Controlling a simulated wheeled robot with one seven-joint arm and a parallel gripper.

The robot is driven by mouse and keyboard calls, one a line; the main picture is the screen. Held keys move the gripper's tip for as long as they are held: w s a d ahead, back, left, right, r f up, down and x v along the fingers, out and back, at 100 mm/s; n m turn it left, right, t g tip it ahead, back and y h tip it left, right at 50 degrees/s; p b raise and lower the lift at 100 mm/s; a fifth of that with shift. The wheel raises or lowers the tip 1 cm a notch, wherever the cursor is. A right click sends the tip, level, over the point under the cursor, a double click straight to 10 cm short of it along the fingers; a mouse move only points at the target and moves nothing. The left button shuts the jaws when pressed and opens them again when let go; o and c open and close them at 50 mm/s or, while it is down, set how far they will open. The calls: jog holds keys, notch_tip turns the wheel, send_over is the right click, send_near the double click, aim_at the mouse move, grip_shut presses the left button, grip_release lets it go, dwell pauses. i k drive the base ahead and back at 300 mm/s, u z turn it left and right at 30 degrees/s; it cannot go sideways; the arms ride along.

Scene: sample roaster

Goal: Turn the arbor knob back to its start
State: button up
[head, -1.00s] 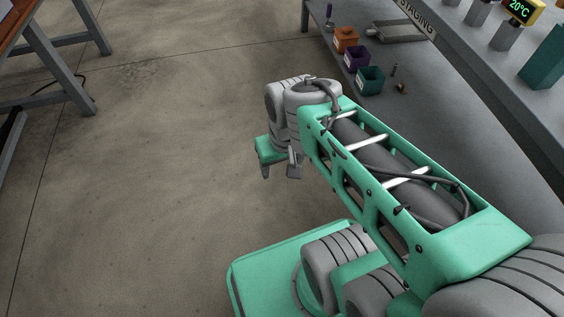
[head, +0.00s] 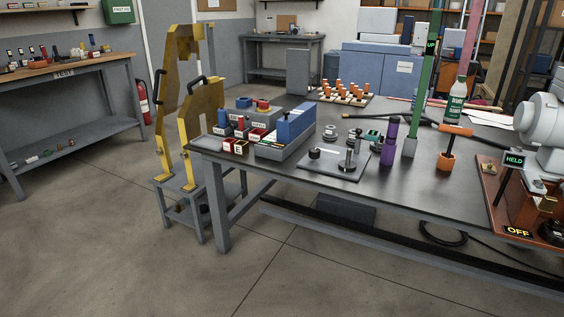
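I cannot tell for certain which part is the arbor knob. A grey plate (head: 322,171) on the dark workbench (head: 420,185) carries an upright metal post (head: 350,160) and a low dark round piece (head: 314,153). At the right edge is a grey machine (head: 545,130) on a red-brown base (head: 492,190), with a "HELD" display (head: 514,160) and an "OFF" label (head: 518,231). A small brass-coloured part (head: 547,203) shows on that base. My gripper and arm are out of view.
A side bench (head: 70,72) is at the far left. The floor in front is clear.

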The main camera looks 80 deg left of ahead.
aim_at(314, 153)
jog(key=u, duration=2.35)
